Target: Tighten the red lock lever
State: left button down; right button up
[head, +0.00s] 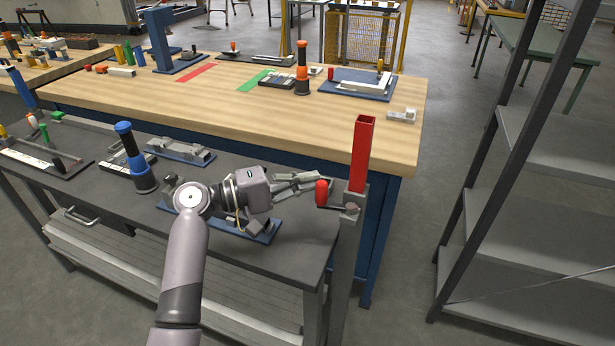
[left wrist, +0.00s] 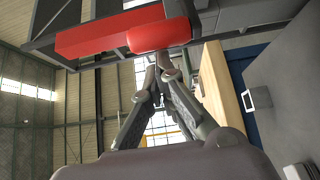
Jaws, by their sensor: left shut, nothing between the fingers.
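The red lock lever (head: 321,193) has a rounded red knob and sits at the side of an upright grey post (head: 347,250), just below the red square tube (head: 363,150) that rises from the post. In the head view, my left gripper (head: 312,182) reaches in from the left with its fingertips right beside the lever knob. The knob also shows in the left wrist view (left wrist: 163,34), just beyond the fingertips (left wrist: 158,60). The fingers are shut with nothing between them; I cannot tell whether they touch the knob. My right gripper is not in view.
A grey workbench (head: 100,200) with several fixtures and a blue-and-black cylinder (head: 135,160) lies under my left arm. A wooden-topped table (head: 330,125) with tools stands behind. A metal shelf rack (head: 545,205) stands at right, with open floor between it and the post.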

pick_arm(q)
jog(key=shift+s+a+t, duration=0.1)
jog(key=shift+s+t, duration=0.15)
jog(key=shift+t, duration=0.05)
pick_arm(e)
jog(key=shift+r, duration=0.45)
